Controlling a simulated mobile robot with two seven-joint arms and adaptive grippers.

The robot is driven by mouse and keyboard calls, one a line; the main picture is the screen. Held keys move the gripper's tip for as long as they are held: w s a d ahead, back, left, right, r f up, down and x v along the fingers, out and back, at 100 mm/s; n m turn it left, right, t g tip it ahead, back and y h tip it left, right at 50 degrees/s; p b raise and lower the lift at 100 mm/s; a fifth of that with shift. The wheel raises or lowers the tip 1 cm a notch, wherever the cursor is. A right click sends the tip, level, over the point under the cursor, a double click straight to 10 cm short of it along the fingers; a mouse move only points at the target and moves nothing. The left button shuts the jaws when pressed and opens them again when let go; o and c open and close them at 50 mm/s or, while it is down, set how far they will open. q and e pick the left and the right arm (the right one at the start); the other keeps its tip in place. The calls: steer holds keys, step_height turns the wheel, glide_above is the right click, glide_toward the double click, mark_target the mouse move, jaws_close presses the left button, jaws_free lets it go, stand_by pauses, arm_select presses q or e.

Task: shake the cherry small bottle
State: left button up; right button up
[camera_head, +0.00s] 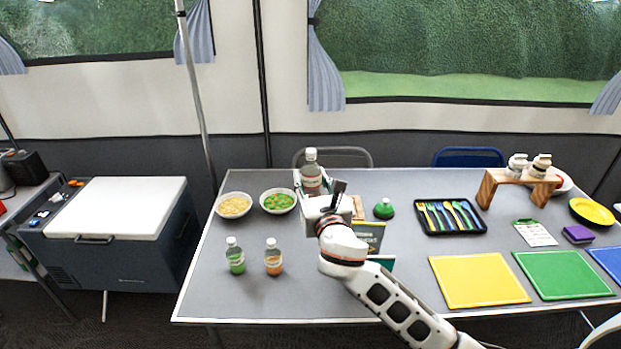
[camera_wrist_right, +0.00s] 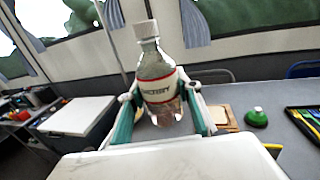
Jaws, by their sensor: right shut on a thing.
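The cherry small bottle (camera_head: 311,176) is clear with a white cap, a white-and-red label and a reddish content low inside. It is at the left-centre of the table, upright in the head view. It also shows in the right wrist view (camera_wrist_right: 158,68), between the two fingers. My right gripper (camera_head: 312,190) is shut on the bottle's body, with one finger on each side; it shows in the wrist view too (camera_wrist_right: 162,98). The gripper hides the bottle's lower part in the head view. I cannot tell how far its base is above the table. My left gripper is not in view.
Two bowls (camera_head: 234,206) (camera_head: 278,202) stand left of the held bottle. A green bottle (camera_head: 236,257) and an orange bottle (camera_head: 273,258) stand in front. A green-topped item (camera_head: 384,209), a cutlery tray (camera_head: 449,229) and a yellow board (camera_head: 477,282) lie to the right.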

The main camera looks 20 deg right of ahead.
step_height(320, 180, up, 3)
steer(key=shift+f, duration=0.1)
steer(key=shift+b, duration=0.35)
step_height(320, 180, down, 5)
steer(key=shift+f+b, duration=0.1)
steer(key=shift+b, duration=1.15)
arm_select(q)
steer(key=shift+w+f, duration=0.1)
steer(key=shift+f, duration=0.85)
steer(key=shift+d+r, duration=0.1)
arm_select(e)
steer(key=shift+r, duration=0.2)
